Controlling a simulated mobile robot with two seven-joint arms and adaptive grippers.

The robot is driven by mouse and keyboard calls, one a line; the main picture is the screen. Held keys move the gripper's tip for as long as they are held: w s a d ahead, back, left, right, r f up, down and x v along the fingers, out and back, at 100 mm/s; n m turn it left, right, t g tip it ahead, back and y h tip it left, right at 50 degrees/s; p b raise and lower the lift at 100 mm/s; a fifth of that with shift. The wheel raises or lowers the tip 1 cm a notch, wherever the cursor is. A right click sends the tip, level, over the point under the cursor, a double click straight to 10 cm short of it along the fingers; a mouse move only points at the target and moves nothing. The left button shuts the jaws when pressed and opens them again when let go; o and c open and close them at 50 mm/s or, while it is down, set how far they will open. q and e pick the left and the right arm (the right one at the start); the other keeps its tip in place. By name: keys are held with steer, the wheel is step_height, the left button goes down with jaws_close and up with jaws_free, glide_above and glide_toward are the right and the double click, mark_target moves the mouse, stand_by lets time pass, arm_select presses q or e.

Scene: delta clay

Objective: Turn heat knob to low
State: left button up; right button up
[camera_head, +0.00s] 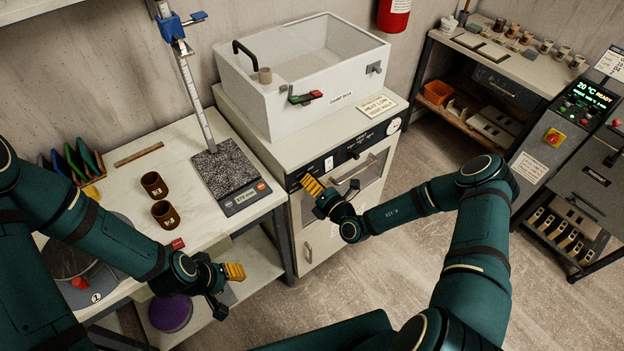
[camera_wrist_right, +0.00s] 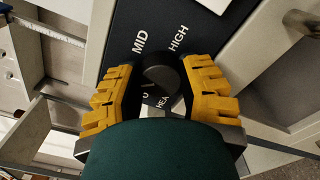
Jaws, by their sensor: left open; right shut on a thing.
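The heat knob (camera_wrist_right: 160,76) is a dark round knob on a black panel (camera_wrist_right: 165,22) marked MID and HIGH, with partly covered lettering below it. In the right wrist view my right gripper (camera_wrist_right: 162,88) has its yellow fingers on both sides of the knob, shut on it. I cannot tell where the knob points. In the head view my right gripper (camera_head: 312,186) is at the left end of the dark strip on the white cabinet front (camera_head: 310,240) and hides the knob. My left gripper (camera_head: 232,272) is open and empty, at the front edge of the left bench.
A white chamber (camera_head: 265,105) stands on the cabinet, with a "heat low" sign (camera_head: 377,106) beside it. The left bench holds brown cups (camera_head: 165,214) and a scale (camera_head: 232,180). A dark machine with a display (camera_head: 590,95) stands far right. Open floor lies between.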

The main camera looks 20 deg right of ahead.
steer(key=shift+w+r+m, duration=0.1)
steer(key=shift+r+m, duration=0.05)
steer(key=shift+m, duration=0.35)
steer(key=o, duration=1.2)
steer(key=v, duration=1.2)
